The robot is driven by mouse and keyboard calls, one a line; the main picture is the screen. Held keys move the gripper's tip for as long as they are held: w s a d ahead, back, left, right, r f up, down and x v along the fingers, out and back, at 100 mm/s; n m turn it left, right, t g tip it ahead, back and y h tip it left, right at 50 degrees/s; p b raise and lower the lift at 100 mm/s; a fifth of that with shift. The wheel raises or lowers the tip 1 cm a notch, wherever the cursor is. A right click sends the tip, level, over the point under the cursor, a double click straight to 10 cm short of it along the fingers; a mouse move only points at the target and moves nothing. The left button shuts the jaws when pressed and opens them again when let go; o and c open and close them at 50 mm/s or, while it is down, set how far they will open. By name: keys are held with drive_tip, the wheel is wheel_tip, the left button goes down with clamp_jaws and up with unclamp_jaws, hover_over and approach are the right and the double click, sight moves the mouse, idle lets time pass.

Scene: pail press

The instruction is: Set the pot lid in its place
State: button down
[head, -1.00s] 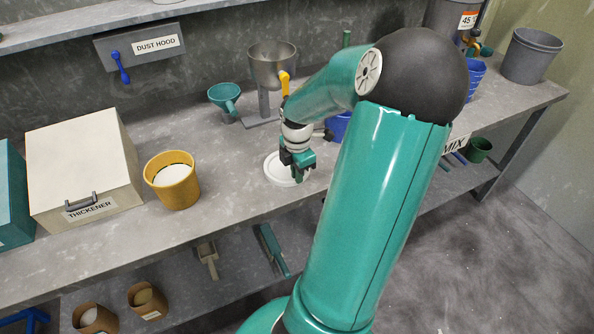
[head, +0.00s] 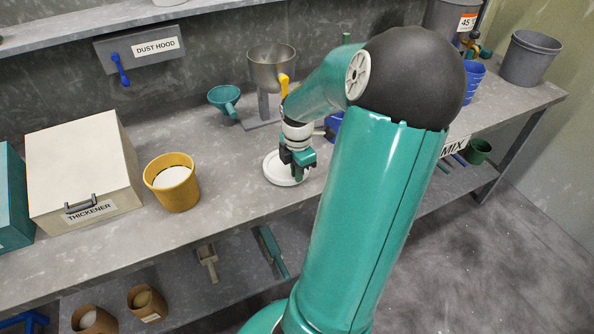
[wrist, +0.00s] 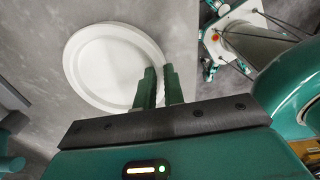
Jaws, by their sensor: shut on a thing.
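The pot lid (head: 281,176) is a round white disc with a raised rim, at the front middle of the grey bench. In the wrist view the lid (wrist: 95,62) fills the upper left, and my gripper's two green fingers (wrist: 160,86) are close together at its right edge. In the head view my gripper (head: 298,173) points down at the lid's right side, shut on it. I cannot tell whether the lid touches the bench or is just above it. A yellow pail (head: 172,195) with white inside stands to the left.
A white thickener box (head: 80,165) stands left of the pail. Behind the lid are a teal funnel (head: 224,98) and a grey metal hopper (head: 271,68) on a stand. A blue container (head: 333,124) is partly hidden by my arm. Bare bench (head: 228,175) lies between pail and lid.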

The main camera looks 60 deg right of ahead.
drive_tip(key=shift+r, duration=2.2)
wheel_tip(320, 180, up, 8)
idle(0.3)
